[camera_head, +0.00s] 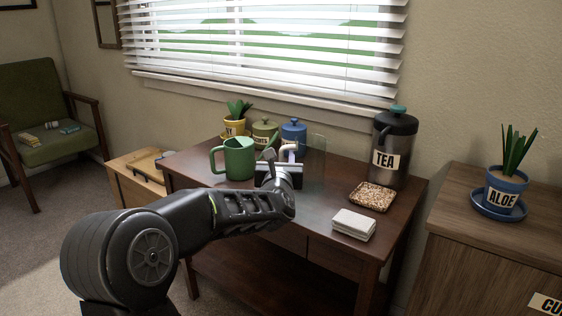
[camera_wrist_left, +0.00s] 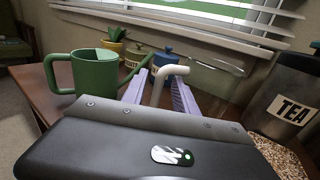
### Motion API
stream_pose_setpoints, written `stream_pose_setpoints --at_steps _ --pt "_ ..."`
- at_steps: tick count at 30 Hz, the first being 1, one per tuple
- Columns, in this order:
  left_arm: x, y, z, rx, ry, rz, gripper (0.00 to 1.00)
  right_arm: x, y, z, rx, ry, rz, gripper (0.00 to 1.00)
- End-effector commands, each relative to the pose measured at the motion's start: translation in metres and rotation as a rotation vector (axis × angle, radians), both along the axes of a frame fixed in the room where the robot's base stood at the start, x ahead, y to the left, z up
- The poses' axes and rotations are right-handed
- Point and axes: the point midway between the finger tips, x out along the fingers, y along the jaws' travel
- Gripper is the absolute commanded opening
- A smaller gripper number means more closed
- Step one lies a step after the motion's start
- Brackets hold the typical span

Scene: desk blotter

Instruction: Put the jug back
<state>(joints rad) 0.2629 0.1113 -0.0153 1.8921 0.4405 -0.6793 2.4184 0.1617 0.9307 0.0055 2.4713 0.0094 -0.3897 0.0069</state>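A clear glass jug (camera_head: 316,148) stands on the dark wooden desk; its see-through body is hard to make out. Its pale bent handle (camera_wrist_left: 158,88) rises between the fingers of my left gripper (camera_wrist_left: 162,90) in the left wrist view. My left gripper (camera_head: 284,156) is low over the desk in the head view, its two fingers apart on either side of the handle. I see small gaps, so no firm grip shows. A large green mug-like vessel (camera_head: 240,158) with a side handle stands left of the gripper. My right gripper is not in view.
Behind are a yellow pot plant (camera_head: 234,126), a green canister (camera_head: 264,134) and a blue canister (camera_head: 293,136). To the right are a TEA urn (camera_head: 393,140), a speckled square mat (camera_head: 372,196) and white coasters (camera_head: 353,224). The desk front (camera_head: 318,208) is clear.

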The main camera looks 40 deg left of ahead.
Motion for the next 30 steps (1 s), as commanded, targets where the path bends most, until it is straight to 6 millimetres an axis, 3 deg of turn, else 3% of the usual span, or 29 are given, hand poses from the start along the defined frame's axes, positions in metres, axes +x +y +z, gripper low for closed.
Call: stream_pose_setpoints --at_steps 3,8,21,30 --pt "-0.001 -0.001 0.004 0.0 0.0 0.0 0.35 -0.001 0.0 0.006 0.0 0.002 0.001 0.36" --pt "-0.02 -0.013 0.003 0.0 0.0 -0.002 0.35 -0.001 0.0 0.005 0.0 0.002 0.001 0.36" --pt "-0.091 -0.06 0.003 0.0 -0.001 0.0 0.35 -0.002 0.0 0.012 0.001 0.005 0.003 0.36" --pt "-0.101 -0.066 0.002 0.0 0.0 0.0 0.35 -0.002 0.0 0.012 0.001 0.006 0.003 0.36"
